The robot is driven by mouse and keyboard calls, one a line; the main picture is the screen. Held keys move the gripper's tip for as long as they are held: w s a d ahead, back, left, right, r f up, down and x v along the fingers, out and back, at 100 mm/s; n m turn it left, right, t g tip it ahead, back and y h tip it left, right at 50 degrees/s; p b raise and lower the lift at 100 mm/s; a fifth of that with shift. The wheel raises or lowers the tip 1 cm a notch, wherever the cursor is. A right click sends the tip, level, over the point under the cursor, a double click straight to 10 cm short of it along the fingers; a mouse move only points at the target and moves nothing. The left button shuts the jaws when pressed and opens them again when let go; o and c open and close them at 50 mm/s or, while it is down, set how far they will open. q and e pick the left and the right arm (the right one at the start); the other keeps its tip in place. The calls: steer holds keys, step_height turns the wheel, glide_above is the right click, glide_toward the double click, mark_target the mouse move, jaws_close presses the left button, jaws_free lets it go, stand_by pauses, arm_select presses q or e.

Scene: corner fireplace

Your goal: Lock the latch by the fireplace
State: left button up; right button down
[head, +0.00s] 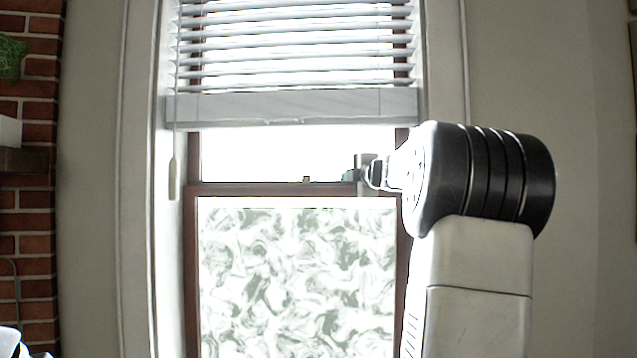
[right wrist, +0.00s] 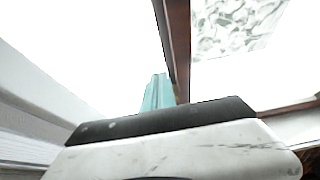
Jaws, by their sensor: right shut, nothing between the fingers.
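A small brass-coloured latch (head: 306,180) sits on top of the brown meeting rail (head: 270,188) of the window, near the middle. My right gripper (head: 357,170) is just to the right of the latch at about the same height in the head view, with a gap between them in the picture. It is shut and empty. In the right wrist view its teal finger (right wrist: 158,92) shows beside a brown window bar (right wrist: 178,45); the latch cannot be made out there. I cannot tell whether the fingertips touch the rail. My left gripper does not show.
Raised white blinds (head: 290,108) hang above the rail, with a cord pull (head: 172,180) at the left. The lower pane (head: 295,275) is patterned glass. The brick fireplace wall (head: 30,220) stands at the far left. The space left of the latch looks clear.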

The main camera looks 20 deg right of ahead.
steer(key=s+a+f+m+g, duration=0.4)
steer(key=s+a+f+m, duration=0.2)
steer(key=s+f, duration=0.5)
steer(key=s+a+f+m+g+y, duration=0.1)
steer(key=s+a+f+m+g, duration=0.3)
steer(key=s+a+f, duration=0.6)
steer(key=s+a+f+m+g+y, duration=0.1)
steer(key=s+a+f+m+g, duration=0.2)
steer(key=s+a+f+m, duration=0.4)
steer(key=s+a+f, duration=0.1)
steer(key=s+f, duration=0.3)
steer(key=s, duration=0.4)
steer(key=shift+s+a+f+m+g, duration=0.3)
steer(key=shift+a+f+g, duration=0.05)
steer(key=shift+f+g, duration=0.05)
